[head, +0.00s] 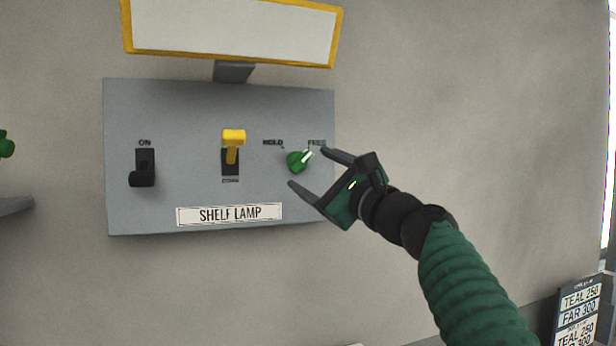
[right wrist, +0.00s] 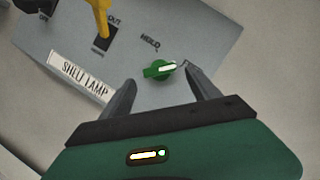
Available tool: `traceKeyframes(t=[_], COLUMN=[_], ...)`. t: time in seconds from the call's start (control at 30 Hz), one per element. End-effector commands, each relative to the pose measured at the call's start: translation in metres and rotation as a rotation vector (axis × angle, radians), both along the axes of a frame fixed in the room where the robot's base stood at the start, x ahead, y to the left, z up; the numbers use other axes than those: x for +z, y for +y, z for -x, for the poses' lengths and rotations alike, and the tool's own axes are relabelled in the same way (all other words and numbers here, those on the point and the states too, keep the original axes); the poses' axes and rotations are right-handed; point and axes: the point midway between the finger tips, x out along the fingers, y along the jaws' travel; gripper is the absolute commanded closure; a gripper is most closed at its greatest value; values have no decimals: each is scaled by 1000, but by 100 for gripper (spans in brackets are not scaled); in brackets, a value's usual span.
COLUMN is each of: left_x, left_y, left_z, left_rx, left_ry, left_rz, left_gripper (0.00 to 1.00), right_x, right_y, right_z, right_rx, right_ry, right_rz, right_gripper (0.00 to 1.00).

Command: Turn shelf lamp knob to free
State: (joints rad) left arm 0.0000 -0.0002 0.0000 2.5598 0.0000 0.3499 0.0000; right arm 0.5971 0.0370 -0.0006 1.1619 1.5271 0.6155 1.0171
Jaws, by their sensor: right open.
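The green knob (head: 296,161) is on the right of the grey SHELF LAMP panel (head: 160,100), below the HOLD (head: 273,143) and FREE (head: 317,142) labels. Its white pointer slants up and right towards FREE. In the right wrist view the knob (right wrist: 157,70) shows its white mark pointing right, away from HOLD (right wrist: 150,42). My right gripper (head: 307,167) is open and empty, its fingertips to either side of the knob in the picture. In the right wrist view (right wrist: 159,75) a gap shows between fingers and knob. My left gripper is not in view.
A yellow lever (head: 233,140) and a black ON switch (head: 142,170) are left of the knob. A yellow-framed white board (head: 235,30) is above. A sign stand (head: 580,310) is at lower right. The wall right of the panel is bare.

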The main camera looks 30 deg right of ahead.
Motion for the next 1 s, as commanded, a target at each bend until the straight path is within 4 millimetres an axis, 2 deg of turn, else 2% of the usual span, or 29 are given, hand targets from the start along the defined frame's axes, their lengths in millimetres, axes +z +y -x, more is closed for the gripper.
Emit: traceKeyframes(t=[0.03,0.2,0.4,0.5,0.63,1.0], left_x=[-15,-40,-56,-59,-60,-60], left_y=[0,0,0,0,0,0], left_z=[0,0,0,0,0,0], left_rx=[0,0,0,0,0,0], left_ry=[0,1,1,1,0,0], left_rz=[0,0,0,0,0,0], left_gripper=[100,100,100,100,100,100], right_x=[-11,-27,-40,-43,-44,-43], right_y=[-1,-3,-6,-7,-7,-7], right_z=[14,63,111,126,134,134], right_rx=[-4,-4,-1,0,1,1], right_ry=[-2,-2,1,3,4,4], right_rz=[3,2,0,-1,-2,-2], right_gripper=[29,29,29,29,29,29])
